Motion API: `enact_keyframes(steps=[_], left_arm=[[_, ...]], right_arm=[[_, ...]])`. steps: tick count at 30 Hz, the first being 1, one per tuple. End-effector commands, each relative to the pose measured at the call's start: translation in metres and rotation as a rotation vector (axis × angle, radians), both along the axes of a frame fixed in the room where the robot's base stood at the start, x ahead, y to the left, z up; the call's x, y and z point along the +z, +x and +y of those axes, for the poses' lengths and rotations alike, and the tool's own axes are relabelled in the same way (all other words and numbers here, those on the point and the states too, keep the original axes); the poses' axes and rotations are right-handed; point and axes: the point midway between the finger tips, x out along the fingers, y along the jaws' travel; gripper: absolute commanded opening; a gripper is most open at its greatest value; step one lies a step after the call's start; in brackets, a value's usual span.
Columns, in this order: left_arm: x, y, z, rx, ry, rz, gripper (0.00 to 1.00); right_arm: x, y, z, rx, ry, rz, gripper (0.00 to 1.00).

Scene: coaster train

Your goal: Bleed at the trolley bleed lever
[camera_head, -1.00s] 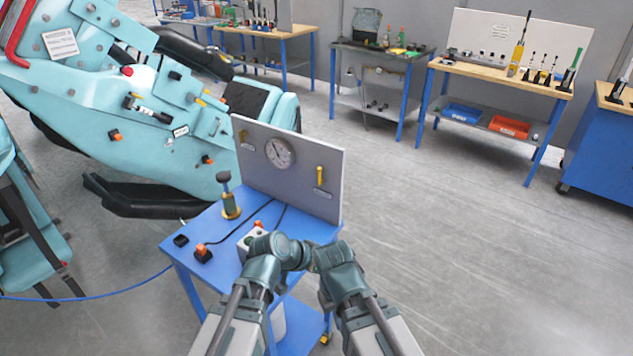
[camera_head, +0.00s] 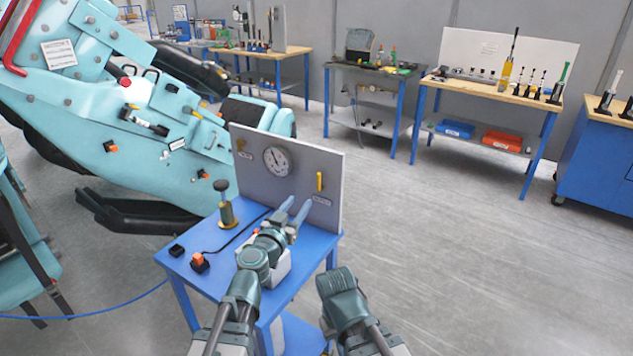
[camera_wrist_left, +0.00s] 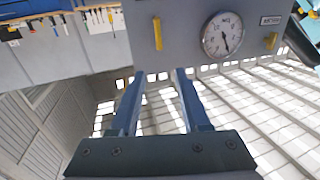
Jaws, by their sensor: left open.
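The blue trolley (camera_head: 218,277) carries an upright grey panel (camera_head: 262,187) with a round gauge (camera_head: 277,161). A yellow lever (camera_head: 319,181) stands upright on the panel's right side above a small label too small to read. My left gripper (camera_head: 298,204) is open and empty in front of the panel, below and left of the lever. In the left wrist view the yellow lever (camera_wrist_left: 157,33) lies beyond the open fingers (camera_wrist_left: 155,75), apart from them, with the gauge (camera_wrist_left: 222,35) to its right. My right arm shows at the trolley's right front, but its fingers do not show.
A brass post with a dark knob (camera_head: 226,204) and a black box with an orange button (camera_head: 199,261) stand on the trolley top. A large turquoise machine (camera_head: 140,120) is to the left. Workbenches (camera_head: 490,92) line the back; the floor at right is clear.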

Motion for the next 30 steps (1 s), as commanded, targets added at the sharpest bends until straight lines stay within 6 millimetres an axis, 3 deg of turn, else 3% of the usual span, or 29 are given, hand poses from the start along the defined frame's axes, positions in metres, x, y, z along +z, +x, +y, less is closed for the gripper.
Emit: enact_keyframes(steps=[8, 24, 30], left_arm=[[0.0, 0.018, -0.007, -0.003, -0.001, 0.001, 0.47], [0.0, 0.113, -0.042, -0.003, -0.001, 0.001, 0.47], [0.0, 0.129, -0.049, -0.004, -0.001, 0.001, 0.47]], right_arm=[[0.0, 0.0, 0.0, 0.0, 0.0, 0.0, 0.0], [0.0, 0.0, 0.0, 0.0, 0.0, 0.0, 0.0], [0.0, 0.0, 0.0, 0.0, 0.0, 0.0, 0.0]])
